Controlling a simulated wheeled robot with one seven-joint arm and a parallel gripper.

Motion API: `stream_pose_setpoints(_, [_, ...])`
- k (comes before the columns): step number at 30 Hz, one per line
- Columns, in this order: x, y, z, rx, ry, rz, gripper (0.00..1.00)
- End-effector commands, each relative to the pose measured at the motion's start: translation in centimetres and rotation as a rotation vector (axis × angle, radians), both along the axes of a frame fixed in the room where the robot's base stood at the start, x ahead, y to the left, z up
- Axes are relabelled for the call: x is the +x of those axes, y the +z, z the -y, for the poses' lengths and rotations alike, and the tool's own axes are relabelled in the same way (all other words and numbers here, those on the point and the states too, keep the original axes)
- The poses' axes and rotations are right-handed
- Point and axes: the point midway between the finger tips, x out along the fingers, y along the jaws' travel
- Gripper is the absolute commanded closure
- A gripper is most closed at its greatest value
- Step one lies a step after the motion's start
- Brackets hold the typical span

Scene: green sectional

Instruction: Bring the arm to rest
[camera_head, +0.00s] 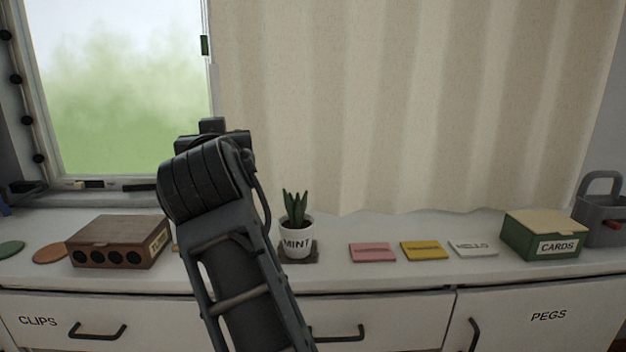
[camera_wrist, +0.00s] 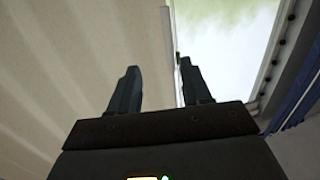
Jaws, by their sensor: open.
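My gripper (camera_wrist: 157,78) shows in the wrist view with its two dark fingers apart and nothing between them. Behind the fingers are the cream curtain (camera_wrist: 60,70) and the bright window (camera_wrist: 230,40). In the head view my arm rises in front of the counter, left of the middle, and its upper part stands before the window edge and curtain. The gripper's fingers cannot be made out in the head view. The arm hides part of the counter between the wooden box (camera_head: 118,243) and the potted plant (camera_head: 295,238).
The white counter (camera_head: 350,278) also holds pink (camera_head: 372,252), yellow (camera_head: 423,250) and white (camera_head: 473,248) cards, a green CARDS box (camera_head: 545,235), a grey caddy (camera_head: 603,215) and round coasters (camera_head: 50,253). Drawers marked CLIPS and PEGS are below. The air before the curtain is free.

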Motion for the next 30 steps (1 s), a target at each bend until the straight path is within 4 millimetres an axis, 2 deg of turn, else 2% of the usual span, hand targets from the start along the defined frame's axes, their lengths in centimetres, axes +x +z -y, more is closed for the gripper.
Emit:
stream_pose_setpoints(1, [-0.1, -1.5, 0.6, -0.006, 0.0, -0.008, 0.52])
stream_pose_setpoints(5, [-0.6, -5.0, 2.2, -0.019, 0.003, -0.018, 0.52])
stream_pose_setpoints(8, [-1.3, -8.6, 4.0, -0.031, 0.008, -0.031, 0.52])
stream_pose_setpoints(14, [-4.6, -17.2, 9.0, -0.055, 0.013, -0.061, 0.52])
stream_pose_setpoints(21, [-10.6, -25.7, 15.3, -0.067, 0.01, -0.098, 0.52])
stream_pose_setpoints(26, [-15.5, -29.9, 19.4, -0.067, -0.001, -0.121, 0.52])
stream_pose_setpoints(30, [-20.3, -32.7, 22.8, -0.065, -0.013, -0.141, 0.52])
